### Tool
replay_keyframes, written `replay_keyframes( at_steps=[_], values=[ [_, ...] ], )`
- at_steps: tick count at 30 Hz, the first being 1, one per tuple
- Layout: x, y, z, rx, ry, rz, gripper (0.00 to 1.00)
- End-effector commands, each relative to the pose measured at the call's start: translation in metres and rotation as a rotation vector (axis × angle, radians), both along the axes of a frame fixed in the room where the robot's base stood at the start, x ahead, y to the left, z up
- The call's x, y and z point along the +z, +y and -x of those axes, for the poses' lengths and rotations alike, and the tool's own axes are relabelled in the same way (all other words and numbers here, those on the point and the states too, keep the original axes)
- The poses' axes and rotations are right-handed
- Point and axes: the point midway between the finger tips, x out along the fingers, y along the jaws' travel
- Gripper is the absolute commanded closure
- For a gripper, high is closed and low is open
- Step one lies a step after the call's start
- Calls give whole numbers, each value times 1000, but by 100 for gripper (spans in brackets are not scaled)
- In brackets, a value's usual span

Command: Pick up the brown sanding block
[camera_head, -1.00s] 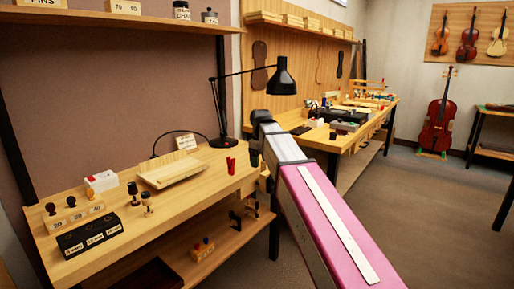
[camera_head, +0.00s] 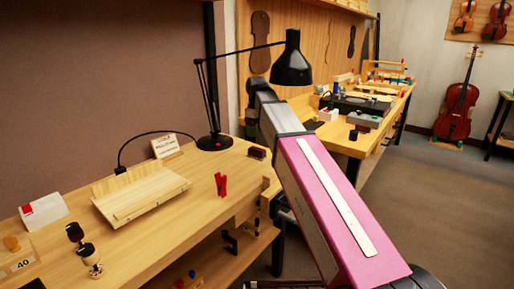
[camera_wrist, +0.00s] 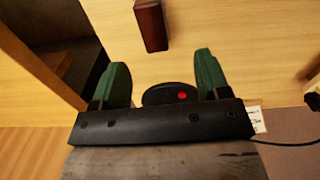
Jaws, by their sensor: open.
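The brown sanding block (camera_head: 257,152), a small dark reddish-brown block, lies on the near bench top, right of the lamp base and beside my arm. In the wrist view the block (camera_wrist: 151,25) shows at the top edge, partly cut off, beyond my fingertips and roughly between their lines. My gripper (camera_wrist: 160,64) is open, its two green fingers wide apart with nothing held between them. In the head view my own arm hides the fingers.
A black desk lamp (camera_head: 214,142) stands close to the block, its head hanging near my arm. A red clip-like item (camera_head: 221,184), a wooden board (camera_head: 142,192) and a small sign (camera_head: 166,146) are on the bench (camera_head: 190,222). The bench's right edge lies near the block.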

Motion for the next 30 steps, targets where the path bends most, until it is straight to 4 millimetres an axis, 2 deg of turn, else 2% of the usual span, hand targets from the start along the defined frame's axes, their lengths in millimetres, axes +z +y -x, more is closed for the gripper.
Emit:
replay_keyframes(
  at_steps=[7,15,26,30],
  values=[
    [-7,0,0,3,1,0,31],
    [-43,0,1,3,3,1,31],
    [-68,-1,-1,2,1,0,31],
    [-87,-2,-1,2,2,1,31]
  ],
)
